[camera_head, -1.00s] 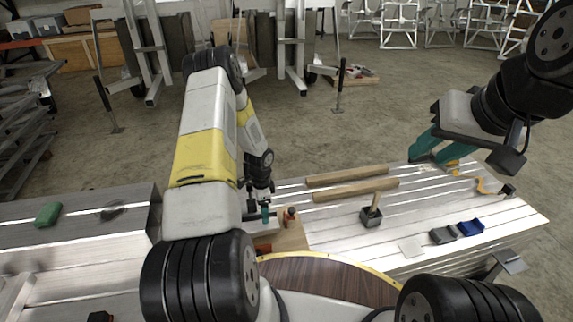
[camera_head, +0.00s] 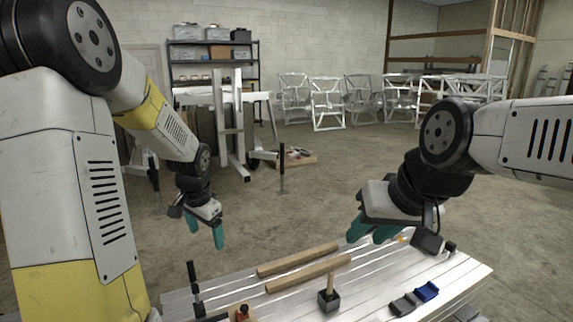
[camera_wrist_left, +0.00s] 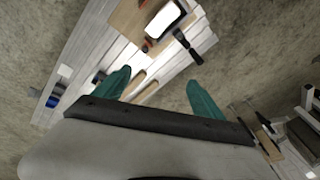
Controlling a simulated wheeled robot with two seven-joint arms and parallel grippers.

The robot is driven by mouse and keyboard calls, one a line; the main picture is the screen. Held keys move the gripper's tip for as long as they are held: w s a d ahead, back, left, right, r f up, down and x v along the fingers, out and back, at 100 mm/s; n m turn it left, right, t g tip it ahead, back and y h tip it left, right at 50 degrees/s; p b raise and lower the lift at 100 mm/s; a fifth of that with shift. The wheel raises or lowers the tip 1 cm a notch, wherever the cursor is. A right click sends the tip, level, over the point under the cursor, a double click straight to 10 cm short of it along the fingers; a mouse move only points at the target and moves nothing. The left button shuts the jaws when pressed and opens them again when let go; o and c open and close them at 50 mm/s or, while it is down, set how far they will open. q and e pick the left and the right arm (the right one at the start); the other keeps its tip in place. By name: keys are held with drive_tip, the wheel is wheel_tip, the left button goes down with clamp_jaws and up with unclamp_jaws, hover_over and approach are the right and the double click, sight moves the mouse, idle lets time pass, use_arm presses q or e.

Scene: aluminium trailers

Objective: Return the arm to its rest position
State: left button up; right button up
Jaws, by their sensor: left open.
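My left arm comes in from the left, and its left gripper (camera_head: 206,236) hangs in the air with teal fingers apart, over the floor beyond the table's far left edge. The left wrist view (camera_wrist_left: 158,92) shows the two fingers spread with nothing between them. My right gripper (camera_head: 370,231) has its teal fingers apart and appears empty, above the far right part of the slatted aluminium table (camera_head: 355,294).
Two wooden bars (camera_head: 298,260) lie on the table. A black block with a wooden handle (camera_head: 328,298) stands near them. Blue (camera_head: 427,291) and grey (camera_head: 404,304) pieces lie at right. A black-handled tool (camera_head: 195,288) stands at left. Open floor (camera_head: 300,200) lies beyond.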

use_arm(q)
drive_tip(key=s+d+r+n+t+h, duration=0.1)
drive_tip(key=s+d+r+n, duration=0.2)
drive_tip(key=s+r, duration=0.4)
drive_tip(key=s+d+r+n+t+h, duration=0.1)
drive_tip(key=s+d+r, duration=0.3)
drive_tip(key=s+r, duration=0.4)
drive_tip(key=s+n+t, duration=0.1)
drive_tip(key=s, duration=0.5)
drive_tip(key=shift+s+d+n+h, duration=0.15)
drive_tip(key=shift+d+n+h, duration=0.15)
drive_tip(key=shift+d+n, duration=0.1)
drive_tip(key=shift+a, duration=0.1)
